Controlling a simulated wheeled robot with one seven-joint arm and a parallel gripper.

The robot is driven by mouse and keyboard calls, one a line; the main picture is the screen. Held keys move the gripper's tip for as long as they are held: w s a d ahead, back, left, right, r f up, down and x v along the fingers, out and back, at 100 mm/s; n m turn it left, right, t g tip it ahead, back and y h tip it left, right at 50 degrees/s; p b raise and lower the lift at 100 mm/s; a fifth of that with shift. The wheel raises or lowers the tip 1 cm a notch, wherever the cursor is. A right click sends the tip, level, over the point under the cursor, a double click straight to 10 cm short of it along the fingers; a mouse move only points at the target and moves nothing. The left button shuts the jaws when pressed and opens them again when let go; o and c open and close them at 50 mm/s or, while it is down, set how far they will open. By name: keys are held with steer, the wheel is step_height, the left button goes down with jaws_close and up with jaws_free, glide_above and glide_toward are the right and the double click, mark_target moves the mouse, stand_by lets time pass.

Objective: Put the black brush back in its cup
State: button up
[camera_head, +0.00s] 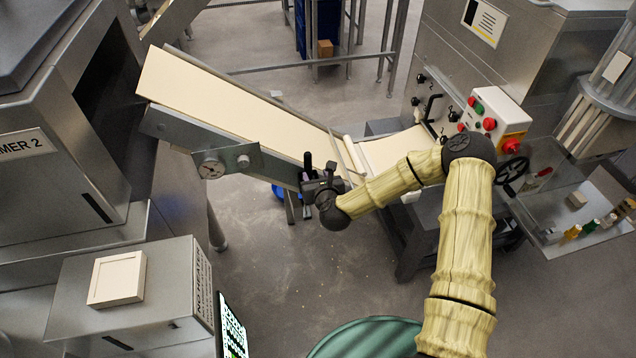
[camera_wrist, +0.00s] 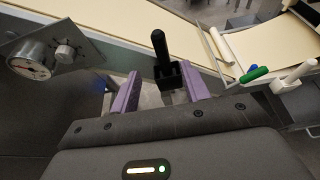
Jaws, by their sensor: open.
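The black brush (camera_wrist: 159,45) shows in the wrist view as an upright dark handle, just beyond the gap between my fingers. Its lower end meets a small square black holder (camera_wrist: 170,77), which looks like the cup. I cannot tell how deep the brush sits in it, and its bristles are hidden. In the head view the black handle (camera_head: 307,161) stands beside the conveyor's near side. My gripper (camera_wrist: 160,88) is open, its purple-padded fingers on either side of the holder's lower part and apart from the handle. It also shows in the head view (camera_head: 318,184), by the conveyor's lower end.
The sloping conveyor (camera_head: 235,98) lies behind, with a gauge (camera_head: 211,168) on its near side. Green-ended (camera_wrist: 254,75) and white-ended (camera_wrist: 294,76) handles lie to the right in the wrist view. A control box (camera_head: 497,119) stands right. Open floor is in front.

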steer(key=shift+v, duration=1)
steer(key=s+d+r+n+g+h, duration=0.1)
steer(key=s+d+r+n+g, duration=0.2)
steer(key=s+d+r+n, duration=0.2)
steer(key=s+d+r+n+g+h, duration=0.1)
steer(key=s+d+r+n+g, duration=0.3)
steer(key=s+d+n, duration=0.3)
steer(key=s+d+r+n+g+h, duration=0.1)
steer(key=s+d+r+n+g, duration=0.2)
steer(key=s+n, duration=1)
step_height(320, 180, up, 3)
steer(key=d+n, duration=0.3)
steer(key=n, duration=0.4)
steer(key=shift+s+f+n+h, duration=0.15)
steer(key=shift+f+n+h, duration=0.05)
steer(key=shift+n+h, duration=0.2)
